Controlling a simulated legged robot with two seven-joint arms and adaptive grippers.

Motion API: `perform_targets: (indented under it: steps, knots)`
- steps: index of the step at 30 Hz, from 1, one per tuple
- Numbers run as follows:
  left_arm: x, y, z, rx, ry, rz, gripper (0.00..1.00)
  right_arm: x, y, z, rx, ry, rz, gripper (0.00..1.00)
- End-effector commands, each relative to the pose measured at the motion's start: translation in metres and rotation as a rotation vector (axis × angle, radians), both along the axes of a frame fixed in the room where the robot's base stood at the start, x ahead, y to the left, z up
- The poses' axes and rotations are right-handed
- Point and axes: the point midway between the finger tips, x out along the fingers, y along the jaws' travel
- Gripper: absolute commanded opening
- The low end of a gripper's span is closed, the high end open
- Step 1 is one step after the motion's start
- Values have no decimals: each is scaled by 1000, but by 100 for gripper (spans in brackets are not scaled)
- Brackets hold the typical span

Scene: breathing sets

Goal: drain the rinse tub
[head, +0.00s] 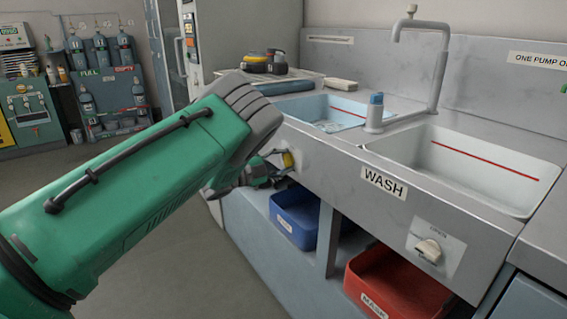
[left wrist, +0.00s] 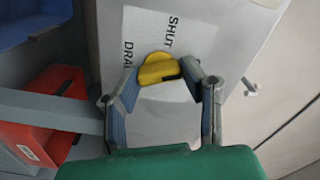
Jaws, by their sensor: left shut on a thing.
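The rinse tub (head: 335,108) is the left, bluish basin in the steel counter, with a red line on its inner wall. What lies in it is too small to tell. A yellow drain handle (head: 288,160) sits on the counter front below it. In the left wrist view the yellow handle (left wrist: 157,69) is in front of a white plate (left wrist: 172,38) lettered SHUT and, partly hidden, DRAIN. My left gripper (head: 276,167) is shut on the handle, with a fingertip on each side in the left wrist view (left wrist: 162,70). My right gripper is not in view.
Blue (head: 296,225) and red (head: 385,285) bins sit below. The floor at left is clear.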

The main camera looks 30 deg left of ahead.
Motion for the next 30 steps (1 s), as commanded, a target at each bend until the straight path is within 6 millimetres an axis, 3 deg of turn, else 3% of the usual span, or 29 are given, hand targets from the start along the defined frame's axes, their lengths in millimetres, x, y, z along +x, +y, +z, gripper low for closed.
perform_targets:
  steps: [5,6,7,20,30]
  knots:
    - [-2,-1,-5,-2,11,-2,8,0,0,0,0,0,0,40]
    - [-2,-1,-5,-2,11,-2,47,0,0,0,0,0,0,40]
    - [-2,-1,-5,-2,11,-2,57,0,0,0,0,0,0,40]
    - [-8,3,-2,-1,7,1,57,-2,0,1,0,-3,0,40]
    - [-70,30,-4,-3,9,3,57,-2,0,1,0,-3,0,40]
